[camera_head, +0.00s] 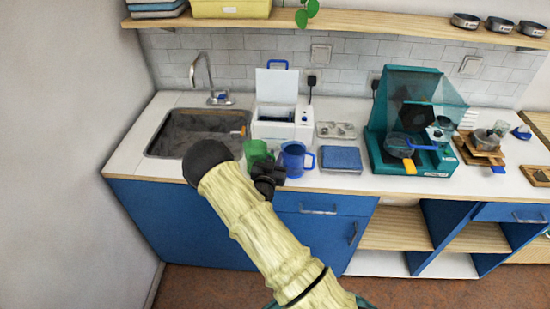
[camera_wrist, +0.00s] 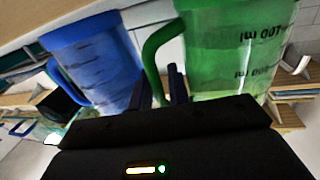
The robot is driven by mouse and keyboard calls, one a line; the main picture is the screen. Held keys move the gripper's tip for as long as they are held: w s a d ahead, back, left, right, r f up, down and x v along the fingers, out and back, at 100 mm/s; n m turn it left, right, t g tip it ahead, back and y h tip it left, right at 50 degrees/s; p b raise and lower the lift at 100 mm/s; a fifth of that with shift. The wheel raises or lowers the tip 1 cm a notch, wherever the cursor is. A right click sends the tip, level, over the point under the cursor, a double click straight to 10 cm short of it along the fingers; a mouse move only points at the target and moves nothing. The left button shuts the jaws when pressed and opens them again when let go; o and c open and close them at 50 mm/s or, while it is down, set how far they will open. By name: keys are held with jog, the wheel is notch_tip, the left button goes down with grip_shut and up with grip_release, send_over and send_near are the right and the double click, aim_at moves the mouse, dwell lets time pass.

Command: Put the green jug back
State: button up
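The green jug (camera_head: 256,150) is at the front of the counter, just right of the sink. Its lower part is partly hidden behind my gripper (camera_head: 268,182). In the wrist view the green jug (camera_wrist: 238,45) fills the upper right, with upside-down volume marks on its clear wall. Its handle lies between the two dark fingers of my gripper (camera_wrist: 161,88). The fingers are close together and look shut on the handle. I cannot tell whether the jug's base touches the counter.
A blue jug (camera_head: 295,160) stands close on the right; it also shows in the wrist view (camera_wrist: 98,62). Behind is a white machine with its lid up (camera_head: 277,122). The sink (camera_head: 180,143) is left.

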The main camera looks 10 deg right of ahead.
jog(key=shift+r, duration=0.15)
jog(key=shift+s+a, duration=0.15)
jog(key=shift+s, duration=0.05)
jog(key=b+v, duration=0.3)
jog(key=v, duration=0.8)
jog(key=shift+s, duration=0.25)
